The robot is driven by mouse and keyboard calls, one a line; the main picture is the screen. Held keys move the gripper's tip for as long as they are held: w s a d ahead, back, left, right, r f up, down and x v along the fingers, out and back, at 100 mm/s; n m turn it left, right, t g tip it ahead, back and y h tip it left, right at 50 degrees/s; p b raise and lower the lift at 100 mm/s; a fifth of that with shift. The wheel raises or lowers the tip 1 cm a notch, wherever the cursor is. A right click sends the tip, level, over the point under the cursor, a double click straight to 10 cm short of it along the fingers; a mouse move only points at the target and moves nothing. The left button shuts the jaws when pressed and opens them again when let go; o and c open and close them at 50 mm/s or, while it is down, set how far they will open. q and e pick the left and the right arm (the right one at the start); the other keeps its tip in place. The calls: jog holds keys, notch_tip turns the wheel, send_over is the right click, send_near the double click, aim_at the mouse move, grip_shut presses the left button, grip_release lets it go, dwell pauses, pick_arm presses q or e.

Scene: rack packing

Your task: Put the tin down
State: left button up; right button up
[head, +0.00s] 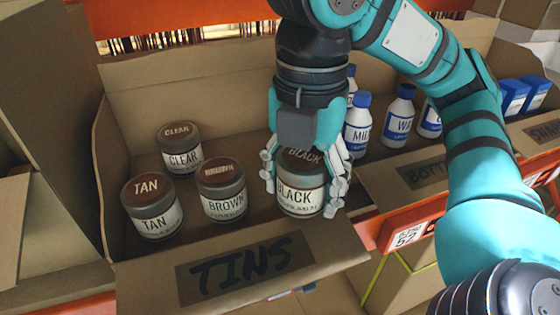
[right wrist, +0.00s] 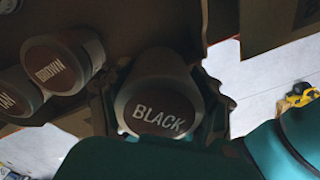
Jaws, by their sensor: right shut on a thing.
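The tin in my grasp is the BLACK tin (head: 300,196), a grey tin with a brown lid and a white label. My right gripper (head: 306,190) comes down from above with its fingers on either side of the tin, shut on it. The tin is upright inside the tins box (head: 135,270), near its front right part. Whether its base touches the box floor I cannot tell. The BLACK lid (right wrist: 160,108) also shows in the right wrist view between the fingers. My left gripper is in neither view.
TAN (head: 152,207), BROWN (head: 222,190) and CLEAR (head: 181,150) tins stand to the left in the same box. A box of white bottles with blue caps (head: 399,112) adjoins on the right. An orange shelf beam (head: 400,222) runs along the front.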

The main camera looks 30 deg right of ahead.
jog(key=w, duration=0.2)
jog(key=w+d, duration=0.1)
jog(key=w, duration=0.1)
jog(key=shift+w+f+p, duration=0.15)
jog(key=shift+f+p, duration=0.05)
jog(key=shift+p, duration=0.15)
jog(key=shift+w+d, duration=0.1)
jog(key=shift+w, duration=0.05)
jog(key=f, duration=0.1)
jog(key=w+f+p, duration=0.1)
jog(key=f, duration=0.1)
jog(key=shift+d+f, duration=0.2)
jog(key=shift+f, duration=0.15)
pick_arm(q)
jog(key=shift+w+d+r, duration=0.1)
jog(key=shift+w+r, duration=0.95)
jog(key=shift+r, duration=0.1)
pick_arm(e)
jog(key=shift+a, duration=0.1)
jog(key=shift+f, duration=0.15)
jog(key=o, duration=1.1)
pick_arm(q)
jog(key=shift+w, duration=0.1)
